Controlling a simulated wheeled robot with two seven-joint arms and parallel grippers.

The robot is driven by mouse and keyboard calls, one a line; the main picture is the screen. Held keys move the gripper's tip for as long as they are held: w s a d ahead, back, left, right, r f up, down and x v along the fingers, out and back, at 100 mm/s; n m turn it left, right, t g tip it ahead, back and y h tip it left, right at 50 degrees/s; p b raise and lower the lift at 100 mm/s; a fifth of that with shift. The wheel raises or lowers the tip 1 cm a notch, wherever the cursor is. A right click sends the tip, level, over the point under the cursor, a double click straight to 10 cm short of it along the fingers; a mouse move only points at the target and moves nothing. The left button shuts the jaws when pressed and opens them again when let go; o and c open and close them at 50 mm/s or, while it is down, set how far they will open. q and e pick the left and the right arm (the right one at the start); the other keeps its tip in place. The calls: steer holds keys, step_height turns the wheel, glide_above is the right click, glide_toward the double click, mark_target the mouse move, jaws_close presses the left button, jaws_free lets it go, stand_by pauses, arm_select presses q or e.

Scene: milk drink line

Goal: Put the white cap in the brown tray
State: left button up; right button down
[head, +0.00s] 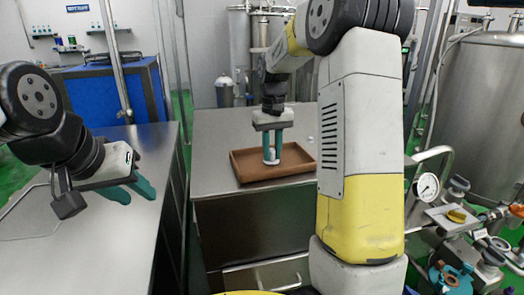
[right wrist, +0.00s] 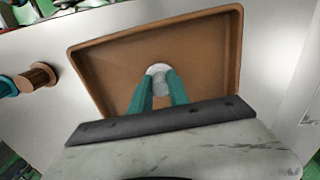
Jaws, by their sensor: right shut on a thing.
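The brown tray (head: 243,172) lies on the steel table in the middle of the head view. It fills much of the right wrist view (right wrist: 105,65). My right gripper (head: 271,160) points down over the tray, its teal fingers shut on the white cap. The white cap (right wrist: 158,70) shows between the fingertips in the right wrist view, within the tray's outline. I cannot tell whether it touches the tray floor. My left gripper (head: 136,190) hangs over the left steel table, its teal fingers apart and empty.
The steel table (head: 222,130) has free room around the tray. Another steel table (head: 90,240) stands at the left, with a gap between them. A pressure gauge (head: 427,187) and pipe fittings stand at the right, near a large steel tank (head: 480,100).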

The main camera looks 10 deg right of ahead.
mark_target(272, 150)
steer(key=c, duration=1.3)
jaws_free()
steer(key=shift+f, duration=0.15)
steer(key=shift+o, duration=0.2)
step_height(272, 150, up, 11)
steer(key=s+r+t, duration=0.2)
steer(key=s+r, duration=0.1)
steer(key=s, duration=0.4)
steer(key=s+a+f+t+y, duration=0.1)
steer(key=s+f+t, duration=0.1)
steer(key=s, duration=0.7)
steer(key=s+a+f+t+y, duration=0.1)
steer(key=s+f, duration=0.3)
steer(key=s, duration=0.5)
steer(key=shift+a+f+m+t, duration=0.15)
steer(key=shift+a+m+t, duration=0.15)
steer(key=shift+a+t, duration=0.4)
